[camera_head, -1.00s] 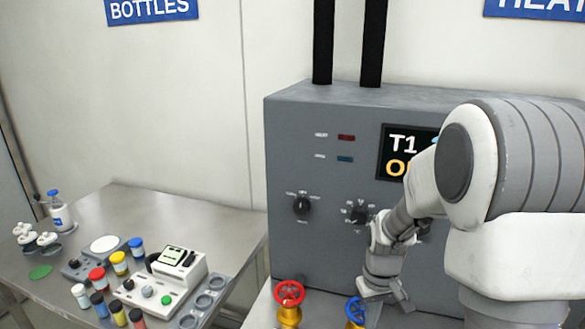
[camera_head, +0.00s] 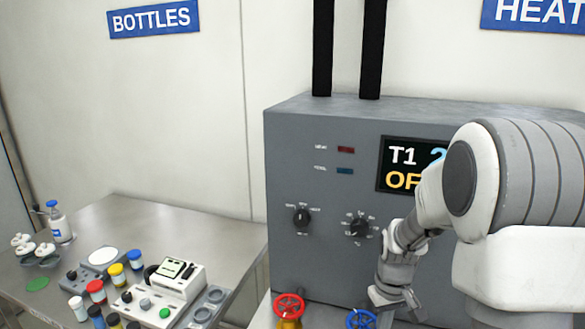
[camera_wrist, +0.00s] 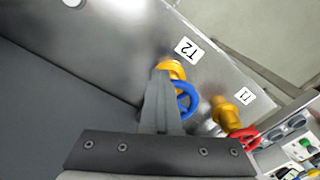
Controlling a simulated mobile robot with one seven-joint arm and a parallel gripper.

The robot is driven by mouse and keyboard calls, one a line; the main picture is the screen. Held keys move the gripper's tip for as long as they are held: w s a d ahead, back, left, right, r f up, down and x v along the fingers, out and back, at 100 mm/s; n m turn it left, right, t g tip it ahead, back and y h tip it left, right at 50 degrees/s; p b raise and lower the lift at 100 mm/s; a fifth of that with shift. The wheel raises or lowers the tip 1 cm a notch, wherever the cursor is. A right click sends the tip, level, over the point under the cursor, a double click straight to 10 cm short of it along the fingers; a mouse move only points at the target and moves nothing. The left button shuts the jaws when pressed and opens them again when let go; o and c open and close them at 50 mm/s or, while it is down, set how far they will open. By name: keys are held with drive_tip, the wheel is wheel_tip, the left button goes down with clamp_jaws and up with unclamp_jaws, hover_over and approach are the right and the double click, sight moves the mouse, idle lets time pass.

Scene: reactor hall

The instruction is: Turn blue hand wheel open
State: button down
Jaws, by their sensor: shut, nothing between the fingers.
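The blue hand wheel (camera_head: 361,319) stands at the bottom edge of the head view, on a yellow valve body. In the wrist view the blue wheel (camera_wrist: 188,99) shows just right of my fingers, and its left part is hidden behind them. Its yellow body (camera_wrist: 173,69) sits by a "T2" label. My gripper (camera_head: 392,304) is beside the wheel, to its right in the head view. In the wrist view my gripper (camera_wrist: 161,78) has its fingers together, with nothing held. I cannot tell whether they touch the wheel.
A red hand wheel (camera_head: 289,305) on a yellow valve stands left of the blue one, by a "T1" label (camera_wrist: 244,96). A grey heater box (camera_head: 330,240) with knobs and a display (camera_head: 405,168) rises behind. A side table (camera_head: 150,225) holds bottles, jars and a device.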

drive_tip(key=shift+w, duration=0.1)
idle(0.3)
wheel_tip(320, 180, up, 6)
drive_tip(key=p, duration=0.4)
drive_tip(key=shift+s+d, duration=0.2)
drive_tip(key=shift+s, duration=0.15)
drive_tip(key=shift+a, duration=0.1)
drive_tip(key=a+f+b, duration=0.3)
drive_tip(key=a+f, duration=0.1)
drive_tip(key=f, duration=0.2)
drive_tip(key=shift+s+a, duration=0.2)
drive_tip(key=shift+s, duration=0.2)
idle(0.4)
drive_tip(key=shift+w, duration=0.3)
idle(0.7)
